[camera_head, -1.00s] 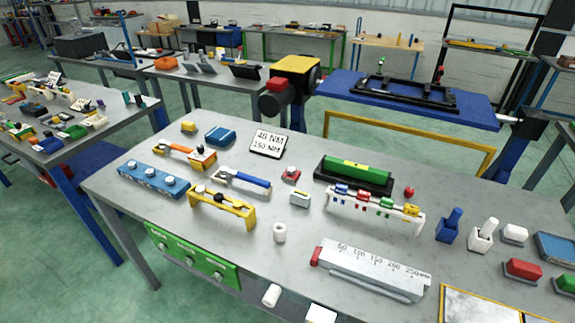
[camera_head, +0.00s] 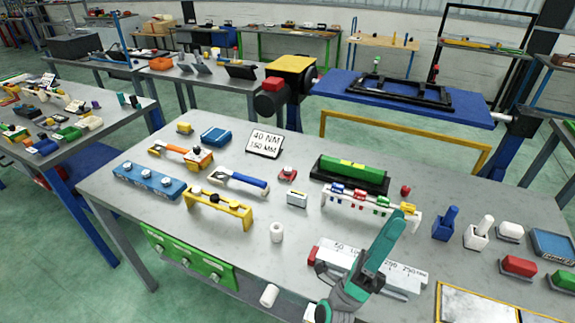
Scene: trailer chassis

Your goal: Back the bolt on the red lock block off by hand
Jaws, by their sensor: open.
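The red lock block (camera_head: 287,175) is a small red piece with a grey bolt head (camera_head: 287,169) on top. It sits near the middle of the grey workbench (camera_head: 240,262), right of the blue-handled wrench (camera_head: 238,181). My gripper (camera_head: 388,242), teal and grey, rises from the lower edge in the head view. It is well to the right of and nearer than the lock block, not touching it. It covers part of the white scaled bar (camera_head: 340,262). It is open, with nothing seen in it, though its fingers overlap in this view.
Beyond the block stand a sign (camera_head: 265,142) and a green level-like bar (camera_head: 350,170). A small white block (camera_head: 297,198) and white cylinder (camera_head: 277,232) stand nearer. A row of coloured pieces on a white rail (camera_head: 345,203) lies between my gripper and the back. A yellow bridge (camera_head: 218,206) stands left.

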